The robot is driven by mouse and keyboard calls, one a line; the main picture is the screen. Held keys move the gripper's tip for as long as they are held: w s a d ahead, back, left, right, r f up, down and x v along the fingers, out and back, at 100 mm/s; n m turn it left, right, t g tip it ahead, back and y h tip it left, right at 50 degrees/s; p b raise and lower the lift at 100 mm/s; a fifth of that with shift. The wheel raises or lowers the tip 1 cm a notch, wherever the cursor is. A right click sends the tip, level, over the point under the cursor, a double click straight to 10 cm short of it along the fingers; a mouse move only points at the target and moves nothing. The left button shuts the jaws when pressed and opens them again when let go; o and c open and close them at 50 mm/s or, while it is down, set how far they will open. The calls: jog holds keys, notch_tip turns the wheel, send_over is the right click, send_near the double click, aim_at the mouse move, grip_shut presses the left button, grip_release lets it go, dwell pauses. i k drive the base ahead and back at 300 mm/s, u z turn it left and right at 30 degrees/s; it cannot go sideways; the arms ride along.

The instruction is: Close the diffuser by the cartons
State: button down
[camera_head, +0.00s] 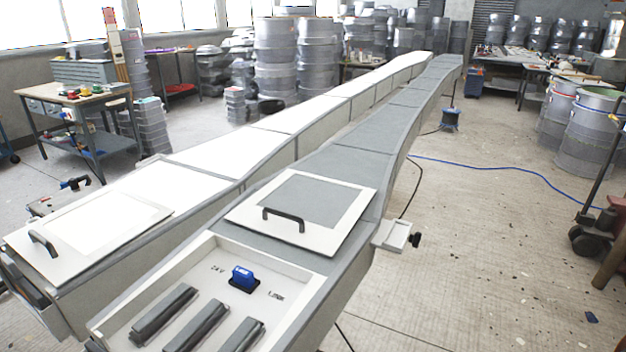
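No part is clearly recognisable as a diffuser, and no cartons can be made out. A pale framed square panel with a black handle (340,235) lies on the near part of the grey mould. A similar pale panel with a black handle (70,247) lies on the near end of the white mould. In front of the grey mould's panel is a shallow pale tray (120,325) with a blue switch-like part (242,278) and several grey bars. Whether either panel is fully shut cannot be told. My gripper is not in view.
The long white mould (206,160) and grey mould (352,160) run side by side into the distance. A workbench (95,97) stands at left, metal drums (580,140) at right. A blue hose (500,167) crosses the floor. Floor at right front is mostly clear.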

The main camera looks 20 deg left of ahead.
aim_at(316, 214)
jog(key=i, duration=1)
jog(key=u, duration=2.8)
jog(key=i, duration=0.5)
jog(key=u, duration=0.05)
